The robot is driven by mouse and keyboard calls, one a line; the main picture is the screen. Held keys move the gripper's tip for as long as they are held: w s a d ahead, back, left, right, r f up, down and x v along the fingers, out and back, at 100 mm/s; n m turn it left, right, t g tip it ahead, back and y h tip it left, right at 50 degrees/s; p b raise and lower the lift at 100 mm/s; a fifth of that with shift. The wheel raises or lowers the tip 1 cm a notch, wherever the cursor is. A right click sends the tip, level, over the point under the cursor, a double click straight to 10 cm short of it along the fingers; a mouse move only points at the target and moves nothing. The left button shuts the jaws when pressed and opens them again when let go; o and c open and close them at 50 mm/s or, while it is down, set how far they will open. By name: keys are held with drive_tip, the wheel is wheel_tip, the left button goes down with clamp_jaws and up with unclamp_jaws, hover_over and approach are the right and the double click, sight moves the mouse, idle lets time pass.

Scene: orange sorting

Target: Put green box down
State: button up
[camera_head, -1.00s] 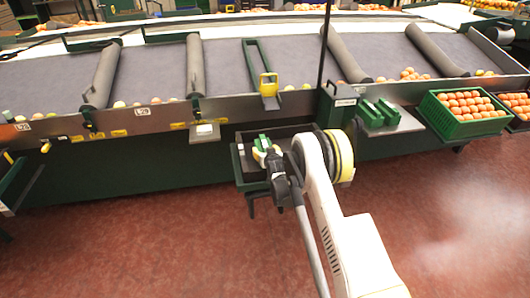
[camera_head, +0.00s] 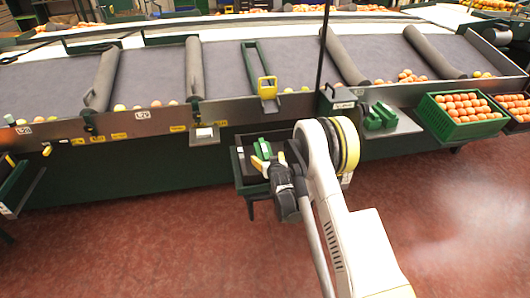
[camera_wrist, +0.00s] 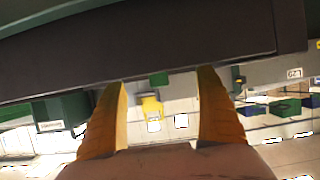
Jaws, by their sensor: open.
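A small green box (camera_head: 263,145) is at the dark tray (camera_head: 241,168) on the stand in front of the conveyor. My gripper (camera_head: 269,160) is just in front of it, with its yellow fingers spread. In the wrist view my gripper (camera_wrist: 161,80) is open, with nothing held between the fingers. A wide dark surface fills the top of that view. I cannot tell whether the fingers touch the green box, as my gripper covers part of the area.
The grey conveyor (camera_head: 225,70) runs behind the tray. Green boxes (camera_head: 380,116) stand on a shelf to the right. A green crate of oranges (camera_head: 462,129) is farther right. The red floor (camera_head: 130,235) in front is clear.

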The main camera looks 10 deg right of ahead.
drive_tip(key=p+v, duration=0.1)
drive_tip(key=v, duration=0.3)
drive_tip(key=shift+r, duration=0.1)
drive_tip(key=shift+s+r, duration=0.25)
drive_tip(key=shift+r, duration=0.05)
drive_tip(key=s+r+g, duration=0.2)
drive_tip(key=s+r, duration=0.6)
drive_tip(key=r, duration=0.4)
drive_tip(key=s+r+g, duration=0.1)
drive_tip(key=s+r, duration=0.7)
drive_tip(key=r, duration=0.4)
drive_tip(key=s+r+g, duration=0.1)
drive_tip(key=s+g, duration=0.2)
drive_tip(key=s, duration=2.4)
drive_tip(key=shift+r+g, duration=0.3)
